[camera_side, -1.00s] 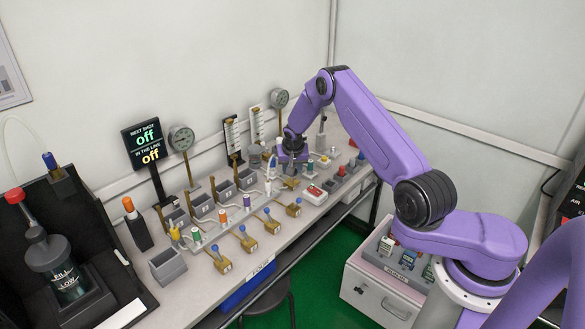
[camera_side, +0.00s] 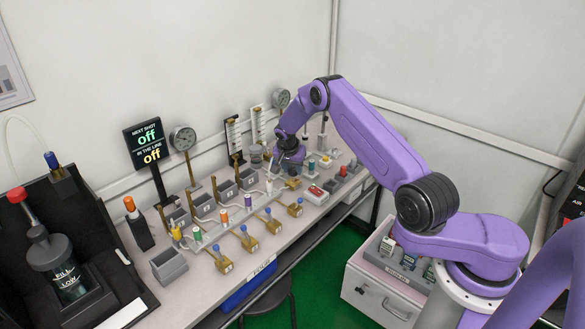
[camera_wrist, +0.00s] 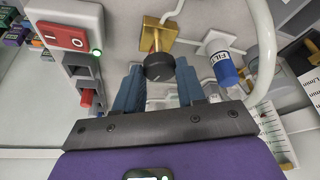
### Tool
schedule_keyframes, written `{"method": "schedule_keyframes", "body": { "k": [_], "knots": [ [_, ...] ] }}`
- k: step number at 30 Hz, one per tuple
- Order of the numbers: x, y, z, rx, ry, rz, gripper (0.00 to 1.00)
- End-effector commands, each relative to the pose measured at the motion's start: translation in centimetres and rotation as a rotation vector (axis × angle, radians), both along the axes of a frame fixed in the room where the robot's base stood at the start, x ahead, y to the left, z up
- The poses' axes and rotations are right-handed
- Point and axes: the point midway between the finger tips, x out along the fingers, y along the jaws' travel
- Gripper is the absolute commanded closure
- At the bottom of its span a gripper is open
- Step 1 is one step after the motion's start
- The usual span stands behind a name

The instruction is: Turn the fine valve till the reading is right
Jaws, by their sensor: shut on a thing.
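In the wrist view, my gripper (camera_wrist: 160,82) has its two blue-grey fingers on either side of a round black knob (camera_wrist: 159,67). The knob sits on a brass stem and block (camera_wrist: 160,35), which looks like the fine valve. My gripper is shut on this knob. In the side view, my gripper (camera_side: 287,165) is low over the bench, and its fingertips and the knob are hard to make out. Two scaled tube meters (camera_side: 233,139) stand behind it, beside a round dial gauge (camera_side: 281,98). Their readings are too small to tell.
A blue-capped white fitting (camera_wrist: 222,65) stands close to the right finger in the wrist view, with a pale hose (camera_wrist: 268,50) beyond. A red rocker switch (camera_wrist: 66,36) is at the left. A sign (camera_side: 146,145) shows "off" twice. Several brass valves (camera_side: 247,240) line the bench front.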

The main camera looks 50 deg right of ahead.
Motion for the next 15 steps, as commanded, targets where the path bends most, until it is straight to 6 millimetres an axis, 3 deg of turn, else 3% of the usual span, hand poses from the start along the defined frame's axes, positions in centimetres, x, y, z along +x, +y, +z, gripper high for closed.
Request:
{"method": "schedule_keyframes", "body": {
  "k": [4, 5, 7, 15],
  "knots": [
    [-0.01, -0.02, -0.02, 0.001, 0.0, 0.0, 0.91],
    [-0.02, -0.01, -0.02, 0.001, 0.0, 0.0, 0.58],
    [-0.01, -0.02, -0.02, 0.001, 0.0, 0.0, 0.36],
    [-0.01, 0.0, 0.0, 0.0, 0.0, 0.001, 0.36]
  ]
}}
